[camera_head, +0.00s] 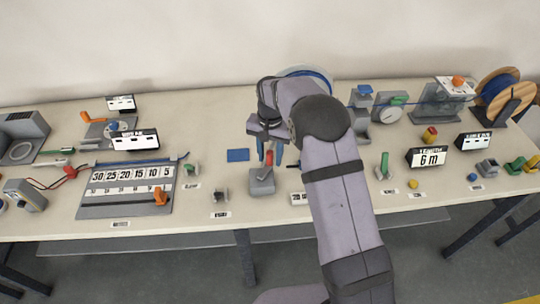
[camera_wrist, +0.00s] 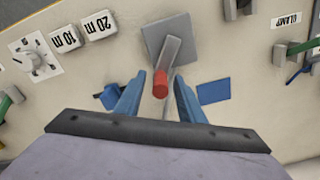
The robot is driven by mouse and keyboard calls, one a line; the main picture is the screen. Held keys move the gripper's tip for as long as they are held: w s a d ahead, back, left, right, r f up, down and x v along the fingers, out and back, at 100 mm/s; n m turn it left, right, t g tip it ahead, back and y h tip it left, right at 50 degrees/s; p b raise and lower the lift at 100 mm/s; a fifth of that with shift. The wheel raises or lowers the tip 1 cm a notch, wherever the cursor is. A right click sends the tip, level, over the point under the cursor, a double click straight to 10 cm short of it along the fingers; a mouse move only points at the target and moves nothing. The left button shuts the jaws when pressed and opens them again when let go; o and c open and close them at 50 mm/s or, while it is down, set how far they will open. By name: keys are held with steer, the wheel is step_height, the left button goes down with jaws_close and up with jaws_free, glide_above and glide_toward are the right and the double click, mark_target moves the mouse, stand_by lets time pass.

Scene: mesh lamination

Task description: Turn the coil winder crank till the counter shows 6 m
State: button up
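The counter (camera_head: 428,157) is a dark box at the right whose white face reads 6 m. A red-tipped lever (camera_head: 269,158) stands on a grey base (camera_head: 262,182) near the table's middle; I cannot tell whether it is the winder's crank. My gripper (camera_head: 268,147) is right above and around the lever. In the wrist view the blue fingers of my gripper (camera_wrist: 158,85) are apart, with the red tip (camera_wrist: 160,84) between them and a gap showing on each side. A blue-rimmed round part (camera_head: 308,71) behind my arm is mostly hidden; it may be the coil winder.
A wooden reel (camera_head: 497,85) stands at the far right, with blue line running left past a grey guide (camera_head: 391,103). A numbered board (camera_head: 128,188) lies at the left. A blue pad (camera_head: 238,155) lies left of the lever. A green-handled clamp (camera_head: 384,166) stands to the right.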

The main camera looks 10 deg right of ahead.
steer(key=shift+r+b, duration=1.1)
steer(key=shift+r, duration=2.6)
steer(key=s+d+f+n, duration=0.1)
steer(key=s+d+n, duration=0.15)
steer(key=s, duration=0.75)
steer(key=s+d+f+n, duration=0.1)
steer(key=s+d+f, duration=0.15)
steer(key=s, duration=0.75)
steer(key=s+d+f+n, duration=0.1)
steer(key=s+d+n, duration=0.15)
steer(key=s, duration=0.65)
step_height(320, 180, down, 45)
steer(key=m+b, duration=0.1)
steer(key=b, duration=4.4)
steer(key=shift+s+d, duration=0.15)
steer(key=shift+d, duration=0.3)
